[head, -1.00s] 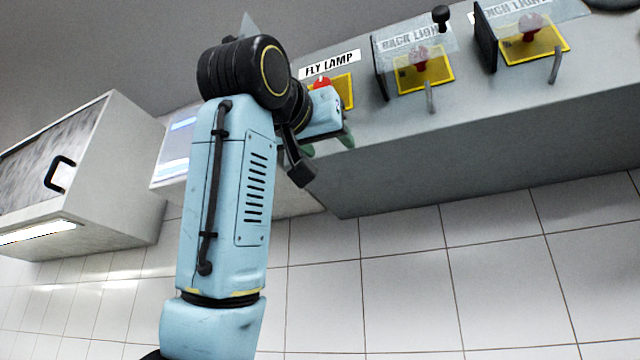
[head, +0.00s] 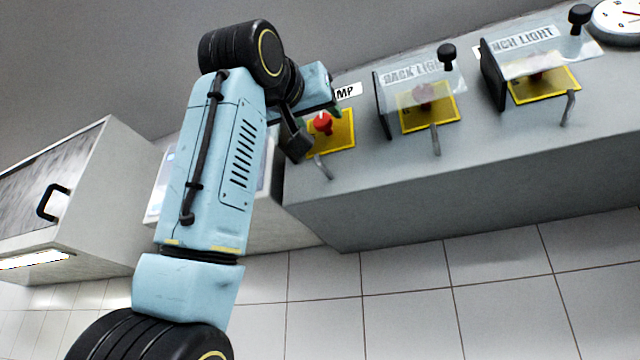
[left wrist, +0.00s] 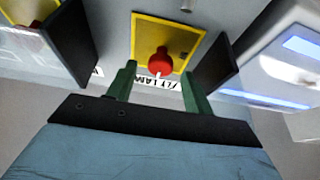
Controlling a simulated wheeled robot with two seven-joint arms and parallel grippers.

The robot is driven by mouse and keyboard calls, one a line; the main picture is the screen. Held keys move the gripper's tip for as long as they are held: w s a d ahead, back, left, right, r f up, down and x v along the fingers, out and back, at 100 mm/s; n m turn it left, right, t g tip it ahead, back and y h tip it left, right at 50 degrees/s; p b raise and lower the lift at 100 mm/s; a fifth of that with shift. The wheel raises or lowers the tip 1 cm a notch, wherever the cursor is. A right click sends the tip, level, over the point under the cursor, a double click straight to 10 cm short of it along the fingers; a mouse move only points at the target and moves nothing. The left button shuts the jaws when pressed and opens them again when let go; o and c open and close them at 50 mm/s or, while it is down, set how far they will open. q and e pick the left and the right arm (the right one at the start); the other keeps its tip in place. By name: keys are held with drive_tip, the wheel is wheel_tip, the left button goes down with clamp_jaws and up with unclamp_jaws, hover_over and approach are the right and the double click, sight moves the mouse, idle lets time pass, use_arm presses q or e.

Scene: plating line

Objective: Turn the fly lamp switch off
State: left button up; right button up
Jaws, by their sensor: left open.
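The fly lamp switch (head: 322,123) is a red knob on a yellow plate (head: 343,134), on the grey counter. In the left wrist view the knob (left wrist: 160,62) shows a white mark and lies between and beyond the fingertips. My right gripper is out of view.
The back light switch (head: 424,96) and another light switch (head: 540,75) have clear covers with black knobs. Grey levers stand before the plates. A round gauge (head: 620,18) is at the far right. A cabinet with a black handle (head: 53,203) is at left.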

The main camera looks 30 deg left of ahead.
use_arm(q)
drive_tip(key=shift+p+x, duration=0.45)
drive_tip(key=shift+x, duration=0.9)
drive_tip(key=shift+c, duration=0.3)
drive_tip(key=c, duration=0.9)
